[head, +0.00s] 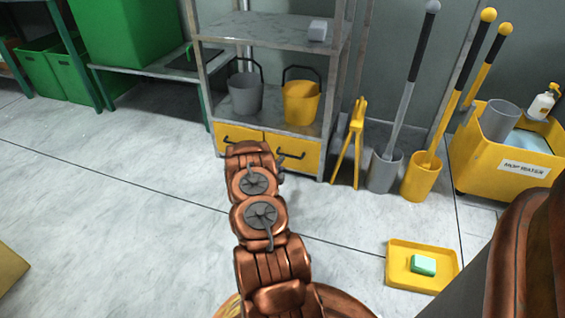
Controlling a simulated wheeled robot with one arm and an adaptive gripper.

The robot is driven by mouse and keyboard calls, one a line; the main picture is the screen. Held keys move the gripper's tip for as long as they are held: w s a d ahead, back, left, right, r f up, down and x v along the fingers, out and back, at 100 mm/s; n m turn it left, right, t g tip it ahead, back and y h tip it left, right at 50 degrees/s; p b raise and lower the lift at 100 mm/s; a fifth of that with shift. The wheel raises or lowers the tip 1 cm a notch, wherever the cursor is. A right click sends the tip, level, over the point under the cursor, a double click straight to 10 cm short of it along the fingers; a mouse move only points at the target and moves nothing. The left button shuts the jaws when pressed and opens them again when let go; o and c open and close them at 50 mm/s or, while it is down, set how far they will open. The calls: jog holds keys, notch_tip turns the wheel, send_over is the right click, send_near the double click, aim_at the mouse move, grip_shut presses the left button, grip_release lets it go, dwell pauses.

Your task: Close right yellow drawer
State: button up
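The right yellow drawer (307,154) sits at the bottom of the grey metal shelf unit, beside the left yellow drawer (226,130). Each has a dark handle. I cannot tell for sure whether the right drawer stands out from the unit. My copper-coloured arm reaches up the middle of the picture to the drawers and covers their lower middle part. My gripper (282,166) shows only as a small dark part at the arm's far end, in front of the right drawer. Its fingers are mostly hidden, and contact with the drawer cannot be made out.
A grey bucket (245,95) and a yellow bucket (301,104) stand on the shelf above. A yellow folding stand (355,145), mops in holders and a mop-water cart (500,165) stand to the right. A yellow tray (399,280) with a sponge lies on the floor.

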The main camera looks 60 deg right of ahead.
jog(key=shift+v, duration=1.15)
